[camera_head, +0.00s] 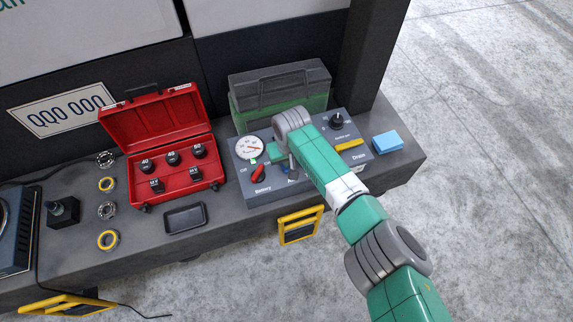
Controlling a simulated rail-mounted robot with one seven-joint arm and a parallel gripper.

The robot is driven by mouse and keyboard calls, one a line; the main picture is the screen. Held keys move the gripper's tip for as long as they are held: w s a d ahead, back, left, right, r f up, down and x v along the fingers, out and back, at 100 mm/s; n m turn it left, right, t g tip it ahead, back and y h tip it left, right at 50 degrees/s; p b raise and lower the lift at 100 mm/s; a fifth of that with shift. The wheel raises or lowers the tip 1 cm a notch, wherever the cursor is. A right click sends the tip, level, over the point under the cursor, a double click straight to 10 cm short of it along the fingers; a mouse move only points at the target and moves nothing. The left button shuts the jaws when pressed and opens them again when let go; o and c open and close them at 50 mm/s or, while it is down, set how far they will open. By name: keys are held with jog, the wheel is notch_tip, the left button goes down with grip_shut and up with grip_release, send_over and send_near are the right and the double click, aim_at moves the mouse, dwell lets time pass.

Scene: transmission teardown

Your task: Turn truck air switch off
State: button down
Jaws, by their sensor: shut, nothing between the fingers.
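The truck's control panel (243,176) lies on the grey bench. It has a red lever (258,173) above the label "Battery", a round white gauge (250,147) and a black knob (337,121) at the upper right. A small blue part (285,170) shows beside my gripper, above a partly hidden label starting with "A"; it appears to be the air switch, but its position cannot be read. My gripper (292,174) is shut and empty, pointing down at the panel's middle close to the blue part. Whether they touch cannot be told. My arm covers the panel's right-centre.
An open red case (165,185) with black sockets stands left of the panel, with a black tray (185,218) in front. A green-grey case (280,88) stands behind. A blue block (387,142) lies at the right. Several rings lie at left.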

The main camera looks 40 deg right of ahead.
jog(key=shift+f+b, duration=0.5)
jog(key=shift+f, duration=0.25)
jog(key=shift+r, duration=0.1)
notch_tip(320, 180, up, 7)
jog(key=p, duration=0.7)
dwell(0.5)
